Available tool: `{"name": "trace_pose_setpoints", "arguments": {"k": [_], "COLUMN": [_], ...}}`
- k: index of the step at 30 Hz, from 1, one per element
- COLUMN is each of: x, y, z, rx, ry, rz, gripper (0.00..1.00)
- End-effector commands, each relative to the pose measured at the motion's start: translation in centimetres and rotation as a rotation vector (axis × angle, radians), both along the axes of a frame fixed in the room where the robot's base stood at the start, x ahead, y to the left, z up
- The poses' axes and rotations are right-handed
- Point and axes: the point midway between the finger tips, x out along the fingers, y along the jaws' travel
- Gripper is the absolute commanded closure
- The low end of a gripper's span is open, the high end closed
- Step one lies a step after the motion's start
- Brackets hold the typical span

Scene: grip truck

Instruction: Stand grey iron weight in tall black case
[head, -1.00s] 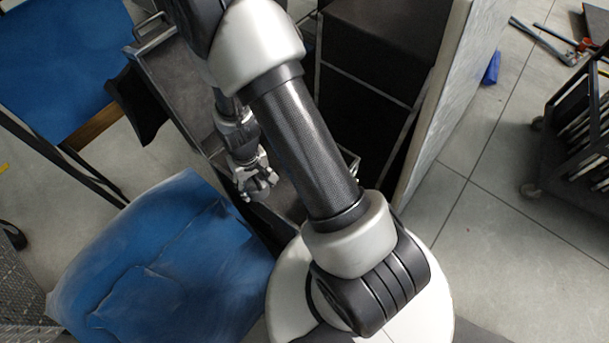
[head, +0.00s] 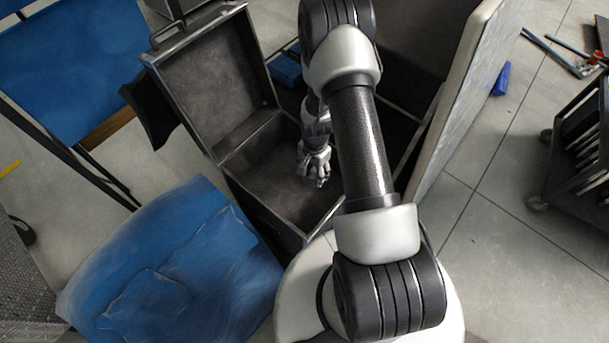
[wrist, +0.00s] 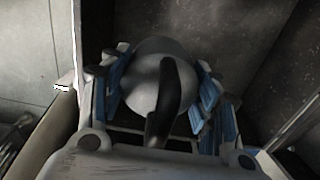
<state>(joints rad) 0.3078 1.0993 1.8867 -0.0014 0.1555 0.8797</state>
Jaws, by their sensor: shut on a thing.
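My gripper (head: 316,170) hangs over the open black case (head: 262,215), above its bare floor area in the head view. In the wrist view my gripper (wrist: 160,110) is shut, its blue-padded fingers on both sides of the grey iron weight (wrist: 148,90). The weight has a rounded grey body and a dark curved handle (wrist: 168,100) on top. In the head view I cannot tell the weight apart from the fingers. The underside of the weight is hidden, so I cannot tell whether it touches the case floor.
The case's raised lid (head: 205,80) stands at the left. A pale-edged panel (head: 465,95) rises at the right. A blue padded seat (head: 175,270) lies at the lower left. A dark cart (head: 580,150) stands far right, with clear floor before it.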

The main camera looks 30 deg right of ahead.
Motion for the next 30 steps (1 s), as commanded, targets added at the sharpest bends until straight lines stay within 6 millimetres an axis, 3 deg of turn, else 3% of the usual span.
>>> {"name": "trace_pose_setpoints", "arguments": {"k": [3, 15, 30], "x": [0.0, 0.1, 0.1], "y": [0.0, 0.0, 0.0], "z": [-2.9, -11.2, -15.1], "rx": [0.0, 0.0, 0.0], "ry": [0.0, -0.002, -0.002], "rz": [0.002, 0.004, 0.005], "gripper": [1.0, 1.0, 1.0]}}
